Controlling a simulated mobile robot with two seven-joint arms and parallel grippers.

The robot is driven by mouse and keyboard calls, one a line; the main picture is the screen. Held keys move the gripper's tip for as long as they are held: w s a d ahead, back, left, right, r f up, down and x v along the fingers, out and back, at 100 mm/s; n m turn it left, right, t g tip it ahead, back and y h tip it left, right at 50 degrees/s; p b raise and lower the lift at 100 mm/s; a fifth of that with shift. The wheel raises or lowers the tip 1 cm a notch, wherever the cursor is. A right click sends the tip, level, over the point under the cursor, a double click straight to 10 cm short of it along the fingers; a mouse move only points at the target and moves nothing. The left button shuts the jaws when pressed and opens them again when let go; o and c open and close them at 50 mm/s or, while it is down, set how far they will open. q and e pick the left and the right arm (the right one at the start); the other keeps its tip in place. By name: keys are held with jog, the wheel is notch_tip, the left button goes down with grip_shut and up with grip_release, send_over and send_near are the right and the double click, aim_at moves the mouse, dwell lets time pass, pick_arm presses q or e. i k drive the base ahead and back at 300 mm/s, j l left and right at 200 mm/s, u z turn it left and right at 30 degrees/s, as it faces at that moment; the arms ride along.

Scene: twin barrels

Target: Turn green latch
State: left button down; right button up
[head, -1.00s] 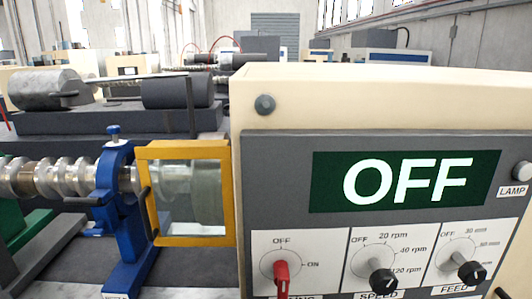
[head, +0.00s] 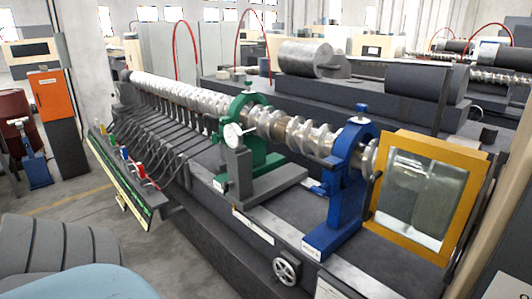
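A green support bracket (head: 259,158) stands around the long metal shaft (head: 290,130) near the middle of the head view. A small green knob (head: 239,74) sits on its top. I cannot tell whether this knob is the green latch. A dial gauge (head: 232,133) partly covers the bracket's left side. A row of small coloured handles, one of them green (head: 111,139), sits along the panel at the left. Neither of my grippers is in view.
A blue bracket (head: 345,190) and a yellow-framed window (head: 384,227) stand to the right along the machine bed. A handwheel (head: 286,271) sticks out at the front. An orange cabinet (head: 50,93) stands at the left. Grey floor (head: 85,205) lies open between.

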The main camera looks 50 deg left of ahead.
aim_at(215, 138)
jog(key=u, duration=2.05)
